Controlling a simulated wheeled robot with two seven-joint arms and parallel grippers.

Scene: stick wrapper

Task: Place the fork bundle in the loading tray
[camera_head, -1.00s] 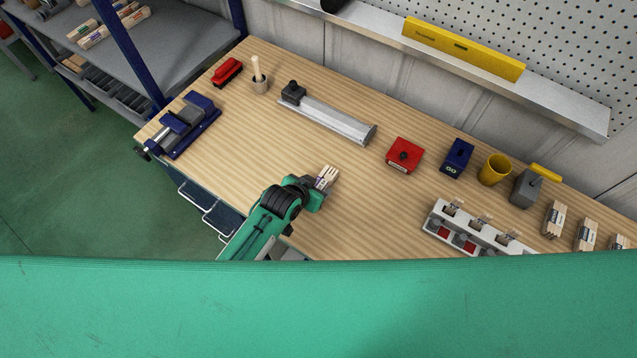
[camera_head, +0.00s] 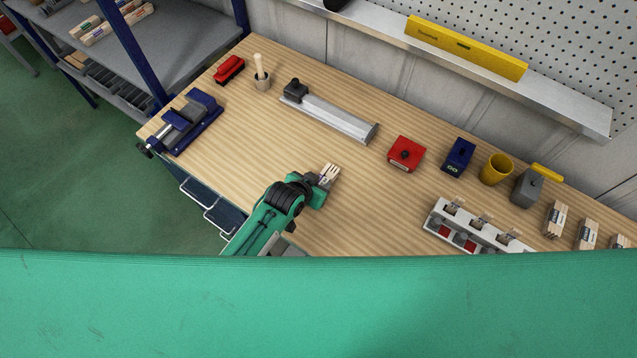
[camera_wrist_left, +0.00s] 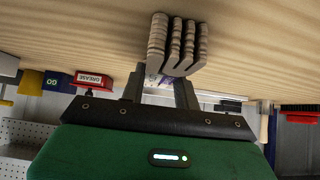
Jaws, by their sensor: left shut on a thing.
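My left gripper (camera_head: 319,184) is shut on the fork bundle (camera_head: 329,173), pale wooden forks with a purple-marked band, over the middle front of the bench. In the left wrist view the bundle's several prongs (camera_wrist_left: 178,40) stick out beyond the fingers (camera_wrist_left: 160,88), close to the wood. I cannot tell whether they touch it. No tray is clearly marked as the loading tray; a long grey metal channel with a dark block at one end (camera_head: 335,117) lies behind the gripper, apart from the bundle. My right gripper is not in view.
On the bench (camera_head: 250,140) stand a blue vise (camera_head: 185,125), a red box (camera_head: 405,154), a blue box (camera_head: 458,157), a yellow cup (camera_head: 495,170) and a white clamp fixture (camera_head: 480,228). Several wooden bundles (camera_head: 556,218) stand far right. Wood around the gripper is clear.

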